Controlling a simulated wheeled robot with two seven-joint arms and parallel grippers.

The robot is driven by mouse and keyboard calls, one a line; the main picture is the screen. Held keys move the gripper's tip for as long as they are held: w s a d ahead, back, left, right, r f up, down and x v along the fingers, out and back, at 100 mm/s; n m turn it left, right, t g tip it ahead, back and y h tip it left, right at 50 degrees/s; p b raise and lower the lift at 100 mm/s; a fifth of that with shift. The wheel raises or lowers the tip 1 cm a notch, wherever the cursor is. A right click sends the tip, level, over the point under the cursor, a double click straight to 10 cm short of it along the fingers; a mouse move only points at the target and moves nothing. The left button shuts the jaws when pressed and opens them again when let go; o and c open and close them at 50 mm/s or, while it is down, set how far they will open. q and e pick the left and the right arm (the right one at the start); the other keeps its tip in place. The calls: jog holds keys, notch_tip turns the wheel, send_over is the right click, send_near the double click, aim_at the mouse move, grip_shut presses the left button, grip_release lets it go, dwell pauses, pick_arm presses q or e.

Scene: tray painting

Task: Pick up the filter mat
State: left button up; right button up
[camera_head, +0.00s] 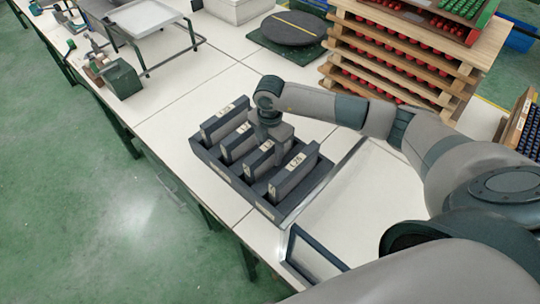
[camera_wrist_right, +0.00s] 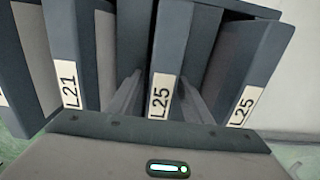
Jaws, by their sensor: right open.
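Several dark grey filter mats stand upright side by side in a dark rack (camera_head: 228,178) on the white table, with white labels on their edges. One filter mat (camera_head: 292,174) is at the rack's near right end. My right gripper (camera_head: 270,148) points down over the third mat from the left. In the right wrist view the open fingers of my right gripper (camera_wrist_right: 160,98) straddle the middle mat (camera_wrist_right: 169,70), labelled L25, one on each side. Contact cannot be made out. Other mats stand to its left (camera_wrist_right: 65,55) and right (camera_wrist_right: 252,65). My left gripper is not in view.
Stacked wooden trays (camera_head: 455,95) with red items stand behind the rack on the right. A dark round plate (camera_head: 292,28) and a metal stand (camera_head: 150,18) are farther back. A framed panel (camera_head: 312,258) lies near the front edge.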

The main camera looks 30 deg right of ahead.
dwell(0.4)
jog(key=c, duration=1)
jog(key=shift+w+r+b, duration=0.1)
jog(key=shift+r+b, duration=0.2)
jog(key=shift+r, duration=0.2)
notch_tip(320, 180, up, 8)
jog(key=b, duration=0.3)
jog(key=shift+r, duration=0.55)
